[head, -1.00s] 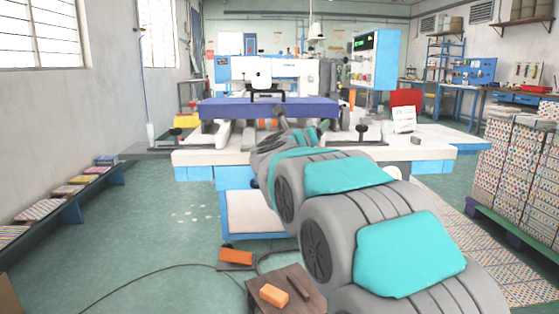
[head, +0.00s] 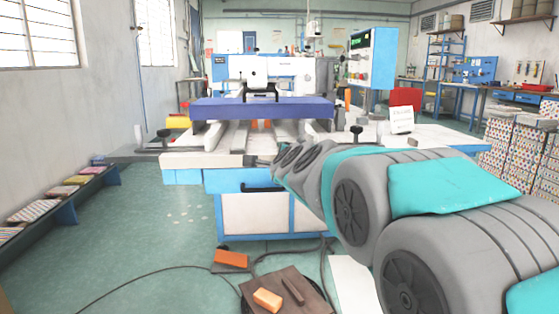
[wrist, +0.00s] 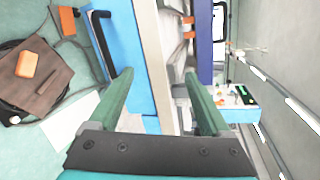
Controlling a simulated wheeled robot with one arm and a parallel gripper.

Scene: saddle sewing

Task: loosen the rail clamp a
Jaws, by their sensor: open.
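Two black-knobbed clamps show in the head view: a left knob (head: 164,133) on the side arm of the table and a right knob (head: 356,129) on the right side of the tabletop. I cannot tell which is rail clamp a. The blue beam (head: 262,107) lies across the rails between them. My gripper (wrist: 160,74) is open and empty in the wrist view, its two green fingers apart in front of the table's blue-and-white front edge. Its fingers are not clear in the head view, where my arm ends low, near the table front. Neither knob is clear in the wrist view.
A blue cabinet with a black handle (head: 262,189) stands under the table. A brown board (head: 283,291) with an orange block (head: 267,299) lies on the floor, with cables nearby. A control box (head: 372,58) stands behind. The floor at left is mostly clear.

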